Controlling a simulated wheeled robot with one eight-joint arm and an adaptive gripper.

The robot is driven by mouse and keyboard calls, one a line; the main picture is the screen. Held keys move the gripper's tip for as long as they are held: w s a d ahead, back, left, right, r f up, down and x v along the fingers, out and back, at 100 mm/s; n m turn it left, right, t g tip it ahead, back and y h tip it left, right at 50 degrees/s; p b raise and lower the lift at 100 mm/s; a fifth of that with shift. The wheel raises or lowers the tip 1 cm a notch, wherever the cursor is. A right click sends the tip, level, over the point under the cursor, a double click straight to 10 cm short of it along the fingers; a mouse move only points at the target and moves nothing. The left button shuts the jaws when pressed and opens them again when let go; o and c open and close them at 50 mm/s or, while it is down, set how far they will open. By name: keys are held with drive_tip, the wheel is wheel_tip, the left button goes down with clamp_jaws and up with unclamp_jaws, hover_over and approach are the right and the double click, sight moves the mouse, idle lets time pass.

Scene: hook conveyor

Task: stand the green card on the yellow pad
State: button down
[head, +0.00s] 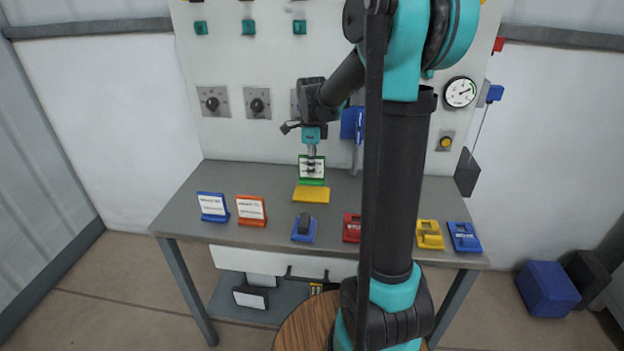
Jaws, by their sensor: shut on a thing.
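The green card (312,181) is an upright board with a white face and a green edge and base. It shows near the middle of the table in the head view, just behind the yellow pad. My gripper (311,168) is in front of its upper part, pointing down, shut on the card. The yellow pad (311,195) is a flat rectangle on the table with nothing seen resting on it. I cannot tell whether the card's base touches the table or hangs slightly above it.
A blue card (213,207) and an orange card (251,210) stand at the left of the grey table (185,200). A blue holder (304,228), a red one (351,228), a yellow one (429,234) and another blue one (464,237) line the front. A panel with knobs rises behind.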

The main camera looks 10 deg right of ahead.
sight(312, 178)
drive_tip(key=shift+f, duration=2.15)
drive_tip(key=shift+f, duration=0.1)
drive_tip(key=c, duration=1.6)
unclamp_jaws()
wheel_tip(312, 178, up, 12)
drive_tip(key=shift+r, duration=0.1)
